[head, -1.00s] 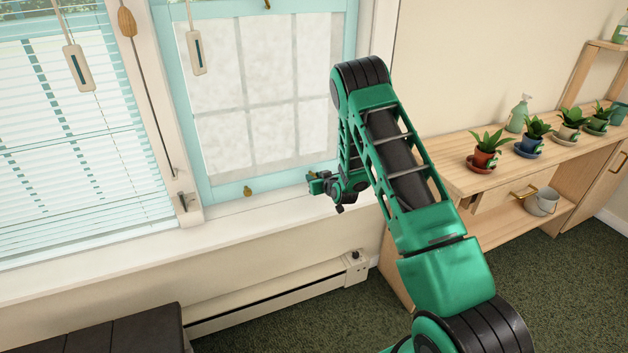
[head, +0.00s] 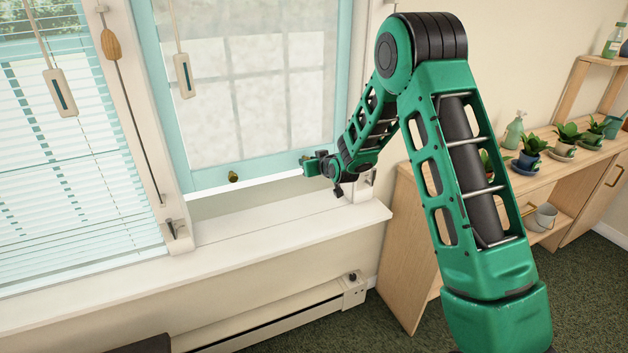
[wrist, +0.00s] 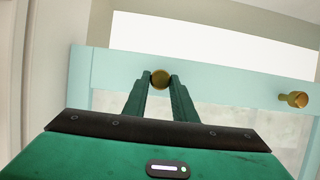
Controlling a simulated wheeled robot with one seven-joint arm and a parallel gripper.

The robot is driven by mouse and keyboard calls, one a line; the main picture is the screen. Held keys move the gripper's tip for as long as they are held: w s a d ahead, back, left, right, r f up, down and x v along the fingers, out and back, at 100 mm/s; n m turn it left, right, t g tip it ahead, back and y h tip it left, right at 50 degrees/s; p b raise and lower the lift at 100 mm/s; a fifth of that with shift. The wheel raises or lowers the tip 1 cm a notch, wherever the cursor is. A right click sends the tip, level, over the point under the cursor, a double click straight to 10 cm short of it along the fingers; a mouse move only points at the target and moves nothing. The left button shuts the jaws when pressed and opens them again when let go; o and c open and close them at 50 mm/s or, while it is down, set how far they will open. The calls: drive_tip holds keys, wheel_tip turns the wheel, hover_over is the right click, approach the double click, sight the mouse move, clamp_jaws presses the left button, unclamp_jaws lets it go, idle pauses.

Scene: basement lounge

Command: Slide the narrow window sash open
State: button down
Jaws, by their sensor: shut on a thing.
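The narrow window sash (head: 277,168) has a pale blue frame and frosted panes. It stands raised, with a gap between its bottom rail and the white sill (head: 270,225). My gripper (head: 312,165) is at the right part of the bottom rail. In the wrist view, my gripper (wrist: 160,82) is shut on a round brass knob (wrist: 161,78) on the blue rail (wrist: 215,72). A second brass knob (wrist: 294,99) is free; it also shows in the head view (head: 233,177). My arm hides the sash's right edge in part.
A wider window with blinds (head: 70,150) is on the left. Cord pulls (head: 183,76) hang before the windows. A wooden shelf unit (head: 405,240) with potted plants (head: 532,142) stands at right. A baseboard heater (head: 290,318) runs below the sill.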

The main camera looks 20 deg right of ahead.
wheel_tip(320, 180, up, 5)
drive_tip(key=shift+f, duration=0.1)
idle(0.4)
drive_tip(key=c, duration=1.5)
unclamp_jaws()
drive_tip(key=shift+s, duration=0.1)
drive_tip(key=v, duration=1)
drive_tip(key=shift+s+d, duration=0.2)
drive_tip(key=shift+s, duration=0.05)
